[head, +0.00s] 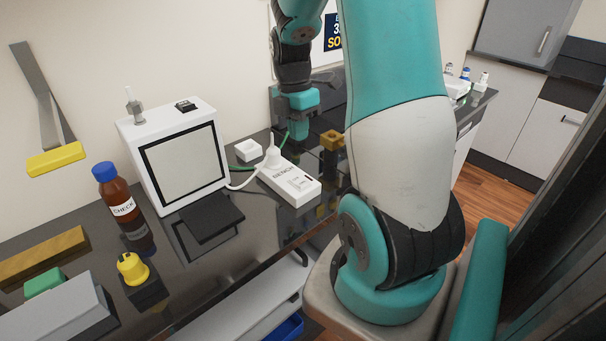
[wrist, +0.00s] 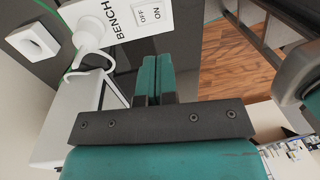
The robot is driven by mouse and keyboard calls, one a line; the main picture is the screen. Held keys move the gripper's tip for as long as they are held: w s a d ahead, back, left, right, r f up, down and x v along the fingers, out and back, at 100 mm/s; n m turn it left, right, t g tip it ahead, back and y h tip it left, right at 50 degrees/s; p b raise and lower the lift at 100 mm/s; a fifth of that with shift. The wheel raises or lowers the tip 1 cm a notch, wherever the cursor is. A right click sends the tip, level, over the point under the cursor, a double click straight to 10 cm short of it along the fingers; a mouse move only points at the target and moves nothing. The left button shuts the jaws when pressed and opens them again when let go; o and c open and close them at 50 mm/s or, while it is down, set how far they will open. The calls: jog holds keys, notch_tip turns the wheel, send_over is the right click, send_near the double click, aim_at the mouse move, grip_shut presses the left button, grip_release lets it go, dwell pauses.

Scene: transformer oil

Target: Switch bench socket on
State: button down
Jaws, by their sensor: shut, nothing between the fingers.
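The bench socket (head: 290,181) is a white block marked BENCH, lying on the dark bench right of the white instrument. A white plug (head: 272,158) with a cable sits in its far end. In the wrist view the socket (wrist: 125,18) is at the top, its rocker switch (wrist: 151,15) marked OFF and ON; which side is pressed I cannot tell. My gripper (head: 298,130) is above the bench behind the socket, pointing down. In the wrist view my gripper (wrist: 152,62) has its teal fingers together and empty, below the switch in the picture, apart from it.
The white instrument (head: 180,150) with a grey screen stands left of the socket. A small white block (head: 248,150) is behind the plug, and a brass-coloured block (head: 332,140) is right of my gripper. A brown bottle (head: 118,195) and yellow knob (head: 131,267) stand further left.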

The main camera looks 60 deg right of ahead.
aim_at(300, 181)
jog(key=f, duration=0.4)
jog(key=s+f+p, duration=0.1)
jog(key=f, duration=0.6)
jog(key=shift+s+a+f, duration=0.2)
jog(key=shift+f, duration=0.2)
jog(key=shift+s+f, duration=0.1)
jog(key=shift+f, duration=0.2)
jog(key=shift+r, duration=0.15)
jog(key=shift+w+d+r+p, duration=0.15)
jog(key=shift+w+r+p, duration=0.1)
jog(key=shift+w+p, duration=0.4)
jog(key=shift+w, duration=0.1)
